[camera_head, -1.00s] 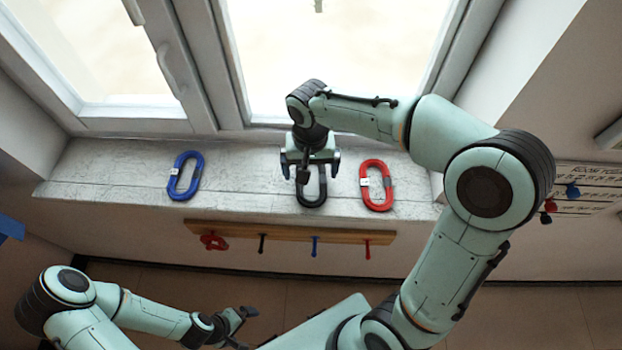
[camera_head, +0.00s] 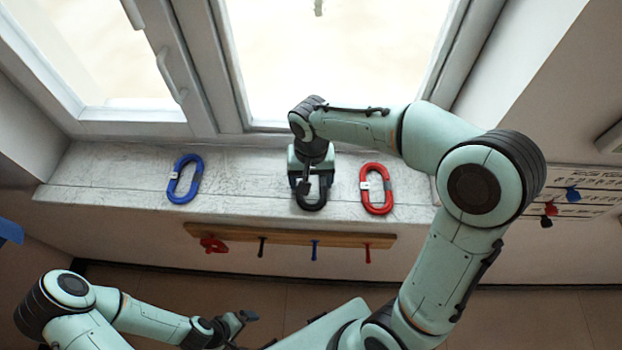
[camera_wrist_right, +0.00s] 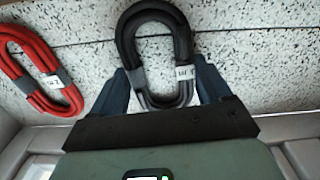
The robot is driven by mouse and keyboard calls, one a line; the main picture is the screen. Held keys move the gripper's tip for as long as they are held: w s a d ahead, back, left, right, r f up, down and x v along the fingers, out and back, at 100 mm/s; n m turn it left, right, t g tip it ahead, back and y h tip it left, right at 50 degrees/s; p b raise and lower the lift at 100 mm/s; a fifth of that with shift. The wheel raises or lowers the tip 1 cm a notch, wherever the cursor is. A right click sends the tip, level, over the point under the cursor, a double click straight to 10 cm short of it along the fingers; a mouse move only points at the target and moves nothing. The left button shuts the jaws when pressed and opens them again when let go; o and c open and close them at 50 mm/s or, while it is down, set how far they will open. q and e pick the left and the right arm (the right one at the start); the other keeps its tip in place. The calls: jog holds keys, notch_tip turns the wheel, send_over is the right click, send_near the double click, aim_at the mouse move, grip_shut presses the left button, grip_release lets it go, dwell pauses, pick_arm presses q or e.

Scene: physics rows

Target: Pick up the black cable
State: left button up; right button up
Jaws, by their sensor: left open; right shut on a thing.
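The black cable (camera_head: 312,206) is a coiled oval loop with a white label, lying on the window sill between a blue and a red cable. It also shows in the right wrist view (camera_wrist_right: 152,18). My right gripper (camera_head: 311,188) is over its window-side part. In the right wrist view its two fingers (camera_wrist_right: 165,88) are shut on the sides of the black cable, which still appears to be at the sill. My left gripper (camera_head: 240,325) is open and empty, low in the head view, away from the sill.
A blue cable (camera_head: 185,179) lies left on the sill (camera_head: 120,185). A red cable (camera_head: 376,188) lies close on the right. A wooden peg rail (camera_head: 340,239) with coloured pegs and a red coil (camera_head: 213,244) hangs below the sill. The window stands behind.

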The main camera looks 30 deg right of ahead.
pick_arm(q)
jog(key=shift+t, duration=0.3)
jog(key=shift+w+r+p, duration=1.05)
jog(key=shift+w+r, duration=0.45)
jog(key=shift+w, duration=0.15)
pick_arm(e)
notch_tip(320, 180, up, 20)
jog(key=shift+f, duration=0.1)
